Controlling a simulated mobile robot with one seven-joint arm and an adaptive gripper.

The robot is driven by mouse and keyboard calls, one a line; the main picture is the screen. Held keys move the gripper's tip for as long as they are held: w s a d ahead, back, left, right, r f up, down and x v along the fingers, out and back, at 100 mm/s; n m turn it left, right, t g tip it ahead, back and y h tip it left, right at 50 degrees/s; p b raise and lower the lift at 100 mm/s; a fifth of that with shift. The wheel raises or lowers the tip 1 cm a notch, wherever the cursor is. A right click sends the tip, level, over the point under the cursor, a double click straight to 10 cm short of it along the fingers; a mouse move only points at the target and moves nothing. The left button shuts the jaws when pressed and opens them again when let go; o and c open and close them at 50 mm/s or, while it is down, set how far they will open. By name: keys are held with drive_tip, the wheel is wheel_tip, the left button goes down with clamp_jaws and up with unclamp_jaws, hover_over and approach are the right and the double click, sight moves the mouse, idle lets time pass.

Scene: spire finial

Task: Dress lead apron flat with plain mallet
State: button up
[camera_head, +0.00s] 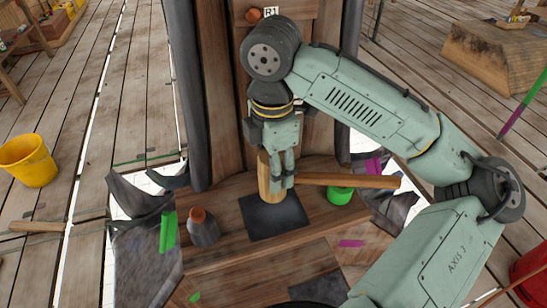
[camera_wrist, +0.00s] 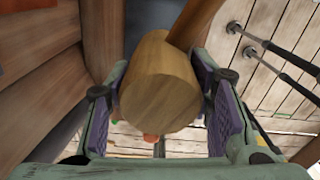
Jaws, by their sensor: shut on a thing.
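The plain wooden mallet has a pale round head (camera_head: 268,178) and a long handle (camera_head: 350,181) that points right. My gripper (camera_head: 283,180) is shut on the mallet head, which stands upright at the timber post. In the wrist view the round end face (camera_wrist: 160,100) of the head sits between my purple-padded fingers (camera_wrist: 165,110). A dark flat square sheet (camera_head: 278,218) lies on the wooden ledge just below the mallet; I cannot tell whether the head touches it. Bent grey sheet pieces (camera_head: 140,197) hang at the ledge's left end, and more (camera_head: 395,208) at the right.
A grey weight with an orange top (camera_head: 203,228) stands on the ledge's left. A green cup (camera_head: 340,196) is behind the handle. Dark upright posts (camera_head: 183,90) flank the timber. A yellow bucket (camera_head: 28,160) stands on the plank deck at left; a red one (camera_head: 532,275) is at right.

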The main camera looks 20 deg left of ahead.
drive_tip(key=shift+f+b, duration=0.85)
drive_tip(key=shift+f, duration=0.85)
drive_tip(key=shift+f, duration=0.15)
wheel_tip(320, 180, down, 4)
drive_tip(key=b, duration=0.2)
drive_tip(key=shift+b, duration=0.35)
drive_tip(key=shift+c, duration=0.6)
wheel_tip(320, 180, up, 5)
drive_tip(key=p, duration=0.4)
drive_tip(key=shift+f+p, duration=0.15)
drive_tip(key=shift+p, duration=0.2)
drive_tip(key=shift+f, duration=0.15)
